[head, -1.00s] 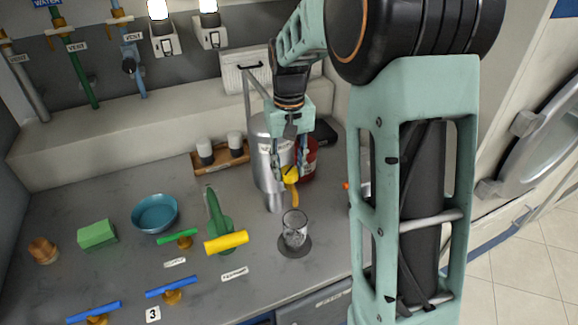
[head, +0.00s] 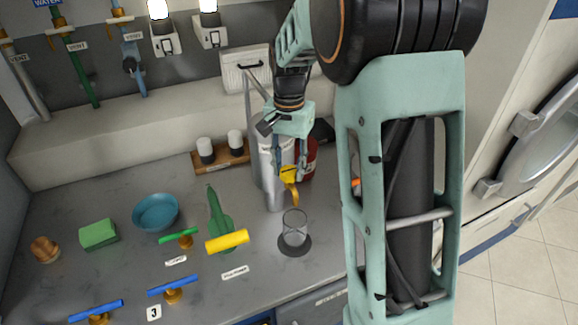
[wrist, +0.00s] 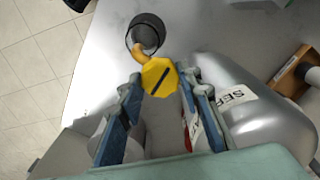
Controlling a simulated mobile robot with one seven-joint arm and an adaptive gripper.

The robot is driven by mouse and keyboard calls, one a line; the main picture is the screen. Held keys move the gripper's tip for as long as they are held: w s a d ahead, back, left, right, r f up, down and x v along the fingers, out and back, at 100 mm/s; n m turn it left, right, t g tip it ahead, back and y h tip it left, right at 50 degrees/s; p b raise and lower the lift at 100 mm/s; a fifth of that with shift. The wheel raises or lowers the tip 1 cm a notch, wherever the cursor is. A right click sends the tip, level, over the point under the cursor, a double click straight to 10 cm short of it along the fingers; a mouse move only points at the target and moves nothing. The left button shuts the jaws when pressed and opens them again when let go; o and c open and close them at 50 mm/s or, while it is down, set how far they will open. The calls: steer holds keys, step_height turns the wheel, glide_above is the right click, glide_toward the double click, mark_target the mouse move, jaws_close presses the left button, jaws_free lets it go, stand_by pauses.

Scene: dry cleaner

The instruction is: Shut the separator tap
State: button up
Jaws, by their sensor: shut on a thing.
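The separator is a silver canister (head: 262,172) against the back ledge; its label, partly readable as "SEP", shows in the wrist view (wrist: 240,96). Its tap has a yellow knob (wrist: 159,77) with a black diagonal line across its face, and an orange-yellow spout (head: 294,196). My gripper (head: 289,170) is at the tap, pointing down, with its blue fingertips on either side of the knob, shut on it. A clear glass (head: 294,228) stands on a dark round base below the spout; the wrist view shows it beyond the knob (wrist: 147,32).
A red container (head: 311,158) stands close behind my gripper. Blue-handled taps (head: 172,286), a teal bowl (head: 156,212) and a green block (head: 98,234) are further left.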

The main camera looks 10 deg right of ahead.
mark_target(289, 170)
stand_by(0.5)
steer(key=o, duration=1.2)
steer(key=shift+c, duration=0.2)
step_height(289, 170, up, 12)
